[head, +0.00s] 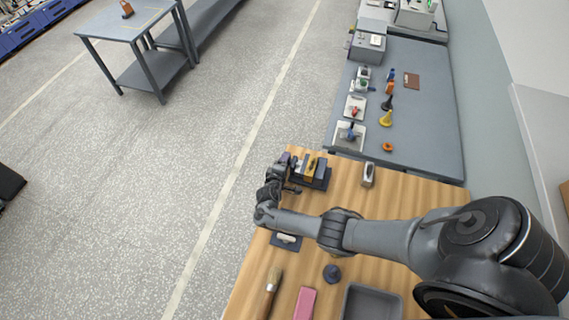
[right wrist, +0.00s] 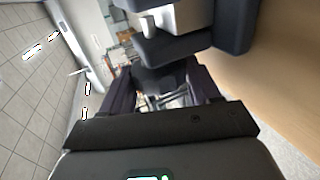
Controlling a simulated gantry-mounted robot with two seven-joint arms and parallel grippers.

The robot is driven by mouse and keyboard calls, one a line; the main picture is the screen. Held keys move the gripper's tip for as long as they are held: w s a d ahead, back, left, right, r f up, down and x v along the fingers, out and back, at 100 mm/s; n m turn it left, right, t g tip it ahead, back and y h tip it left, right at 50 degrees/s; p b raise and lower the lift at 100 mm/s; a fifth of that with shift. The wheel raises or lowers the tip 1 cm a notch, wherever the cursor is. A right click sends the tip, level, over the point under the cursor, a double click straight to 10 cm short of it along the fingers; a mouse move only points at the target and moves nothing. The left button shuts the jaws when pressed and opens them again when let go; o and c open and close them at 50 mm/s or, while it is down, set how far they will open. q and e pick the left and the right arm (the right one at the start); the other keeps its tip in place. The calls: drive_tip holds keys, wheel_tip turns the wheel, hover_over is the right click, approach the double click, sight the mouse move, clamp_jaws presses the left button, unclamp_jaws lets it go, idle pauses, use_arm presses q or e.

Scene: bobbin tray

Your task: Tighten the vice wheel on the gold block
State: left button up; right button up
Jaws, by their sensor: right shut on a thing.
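The vice (head: 322,182), dark with lighter jaws, stands near the far left edge of the wooden bench. The gold block (head: 309,166) sits between its jaws. My right gripper (head: 287,162) is at the left end of the vice. In the right wrist view, its dark fingers (right wrist: 160,82) are shut on a dark part, apparently the vice wheel (right wrist: 158,76); the fingers and palm hide much of it. The vice body (right wrist: 180,45) fills the top of that view; I cannot make out the gold block there. My left gripper is not in view.
On the wooden bench (head: 255,290) are a grey metal item (head: 368,175), a small dark plate (head: 286,242), a brush (head: 271,282), a pink block (head: 305,303), a dark knob (head: 332,273) and a grey tray (head: 347,300). A grey table (head: 425,130) with several tools adjoins it.

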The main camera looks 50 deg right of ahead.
idle(0.6)
drive_tip(key=o, duration=1)
drive_tip(key=shift+o, duration=0.2)
drive_tip(key=p+v, duration=0.2)
drive_tip(key=v, duration=0.7)
drive_tip(key=shift+a+r, duration=0.1)
drive_tip(key=shift+a, duration=0.05)
drive_tip(key=shift+s+a+r+p, duration=0.25)
drive_tip(key=shift+s+a+p, duration=0.05)
drive_tip(key=shift+a, duration=0.3)
